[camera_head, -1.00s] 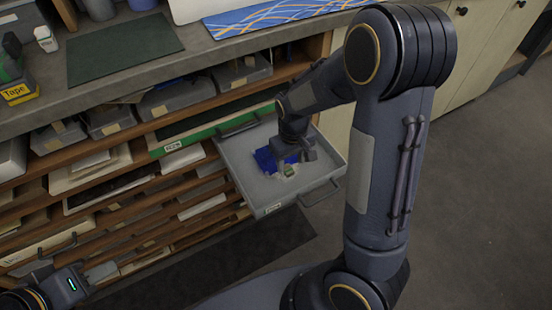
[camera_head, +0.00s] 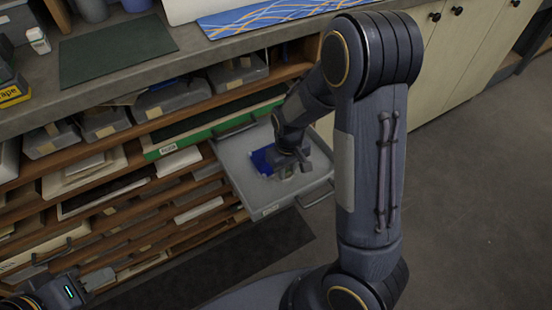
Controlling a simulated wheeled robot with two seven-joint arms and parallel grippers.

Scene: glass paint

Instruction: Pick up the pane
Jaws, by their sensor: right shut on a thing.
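A deep blue pane (camera_head: 261,160) shows in an open grey drawer (camera_head: 240,178) that is pulled out from the shelving. My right gripper (camera_head: 290,170) points down into this drawer and is shut at the pane's right side. The gripper hides part of the pane, and a small pale green patch shows beneath the fingers. Whether the pane is clear of the drawer floor cannot be told. My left gripper (camera_head: 98,281) is at the lower left, away from the drawer, and its jaw opening is too small to judge.
The worktop above holds a dark green mat (camera_head: 115,48), a blue patterned sheet (camera_head: 260,16) and a small white bottle (camera_head: 38,40). Shelves with grey boxes (camera_head: 168,100) and stacked sheets fill the left. Open floor (camera_head: 470,200) lies to the right.

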